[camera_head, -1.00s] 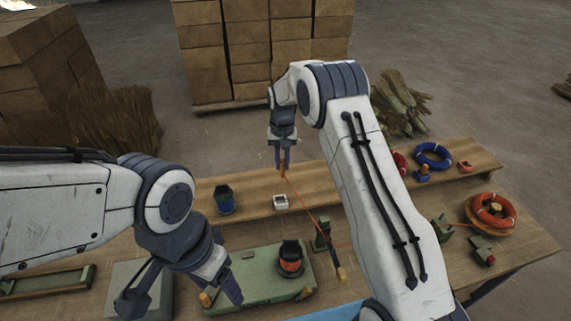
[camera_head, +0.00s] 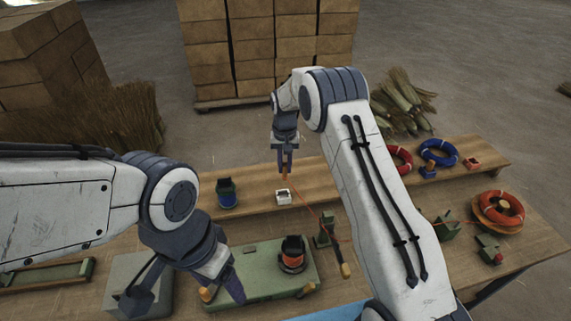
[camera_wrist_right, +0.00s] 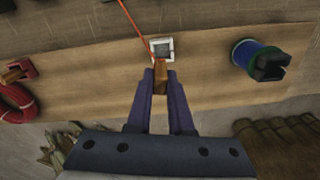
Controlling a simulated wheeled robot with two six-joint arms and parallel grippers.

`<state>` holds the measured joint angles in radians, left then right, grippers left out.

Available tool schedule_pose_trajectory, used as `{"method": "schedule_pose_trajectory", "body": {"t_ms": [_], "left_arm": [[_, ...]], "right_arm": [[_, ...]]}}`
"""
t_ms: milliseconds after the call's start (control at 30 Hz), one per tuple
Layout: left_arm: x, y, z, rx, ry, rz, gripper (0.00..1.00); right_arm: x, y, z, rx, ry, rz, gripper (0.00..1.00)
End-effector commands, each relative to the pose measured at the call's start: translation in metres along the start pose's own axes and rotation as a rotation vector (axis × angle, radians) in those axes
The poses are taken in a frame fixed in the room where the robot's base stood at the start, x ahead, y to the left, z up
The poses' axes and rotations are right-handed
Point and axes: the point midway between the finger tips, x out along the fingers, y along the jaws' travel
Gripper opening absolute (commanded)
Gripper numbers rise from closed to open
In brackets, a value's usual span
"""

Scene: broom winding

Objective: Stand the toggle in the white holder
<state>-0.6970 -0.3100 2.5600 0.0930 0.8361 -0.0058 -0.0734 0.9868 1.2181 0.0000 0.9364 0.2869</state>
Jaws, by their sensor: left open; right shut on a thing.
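The toggle is a small orange-brown wooden piece (camera_wrist_right: 160,79) with an orange cord tied to it. My right gripper (camera_head: 286,172) is shut on the toggle (camera_head: 285,180), which hangs upright below the fingertips. The white holder (camera_head: 283,198) is a small square block on the raised shelf. In the right wrist view, the holder (camera_wrist_right: 162,47) shows just beyond the toggle and the right fingertips (camera_wrist_right: 160,85). Whether the toggle touches the holder cannot be told. My left gripper (camera_head: 226,290) is open and empty over the front of the bench.
A blue spool (camera_head: 226,193) stands on the shelf left of the holder. The orange cord (camera_head: 309,211) runs past a green post (camera_head: 323,232) toward the red-orange coil (camera_head: 498,209). A green base (camera_head: 245,270) carries a dark spool with orange cord (camera_head: 291,254).

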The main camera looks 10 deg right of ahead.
Motion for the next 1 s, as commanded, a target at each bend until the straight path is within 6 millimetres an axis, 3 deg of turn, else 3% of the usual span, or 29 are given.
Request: {"method": "schedule_pose_trajectory", "body": {"t_ms": [1000], "left_arm": [[0.037,-0.003,0.002,-0.006,0.0,0.0,0.7]], "right_arm": [[0.061,-0.005,-0.004,0.0,0.0,0.0,0.0]]}}
